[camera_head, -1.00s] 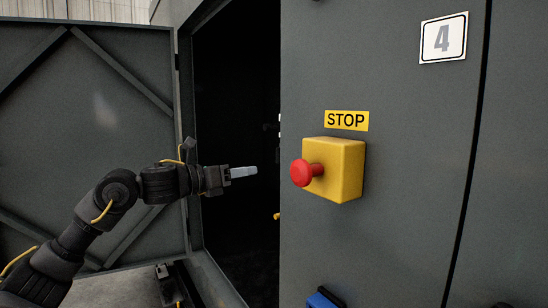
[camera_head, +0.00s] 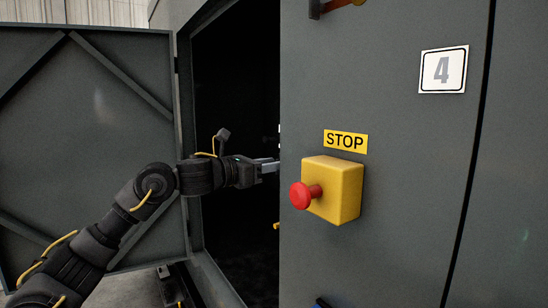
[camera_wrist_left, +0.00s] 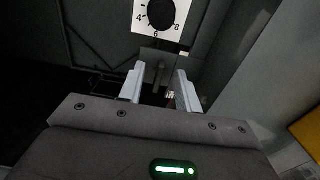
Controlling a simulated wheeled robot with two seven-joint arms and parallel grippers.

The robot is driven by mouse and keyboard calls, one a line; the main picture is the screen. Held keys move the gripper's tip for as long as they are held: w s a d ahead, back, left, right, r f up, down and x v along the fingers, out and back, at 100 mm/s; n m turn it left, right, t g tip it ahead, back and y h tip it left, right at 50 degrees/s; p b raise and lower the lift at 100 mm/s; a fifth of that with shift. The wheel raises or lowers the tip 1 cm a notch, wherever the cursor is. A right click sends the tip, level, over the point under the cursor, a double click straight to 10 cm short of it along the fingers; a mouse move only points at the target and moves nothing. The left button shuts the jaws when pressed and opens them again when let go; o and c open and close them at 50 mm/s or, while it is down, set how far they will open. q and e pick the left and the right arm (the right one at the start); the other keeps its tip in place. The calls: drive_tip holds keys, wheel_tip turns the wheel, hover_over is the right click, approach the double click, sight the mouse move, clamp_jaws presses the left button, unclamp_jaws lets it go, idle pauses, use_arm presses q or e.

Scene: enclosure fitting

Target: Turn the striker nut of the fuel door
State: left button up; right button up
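My left gripper (camera_head: 268,166) reaches from the left into the dark opening of the grey enclosure (camera_head: 235,90), close to the opening's right edge. In the left wrist view its two pale fingers (camera_wrist_left: 160,90) stand apart with a gap between them. A small grey upright piece (camera_wrist_left: 158,73) shows beyond the gap; I cannot tell whether it is the striker or its nut. A white dial plate (camera_wrist_left: 160,18) with a black round centre and numbers is above it. An open grey door (camera_head: 90,140) with diagonal braces stands at the left. My right gripper is not in view.
The inside of the opening is very dark.

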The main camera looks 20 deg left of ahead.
use_arm(q)
drive_tip(key=shift+w+d, duration=0.45)
drive_tip(key=shift+w, duration=0.1)
clamp_jaws()
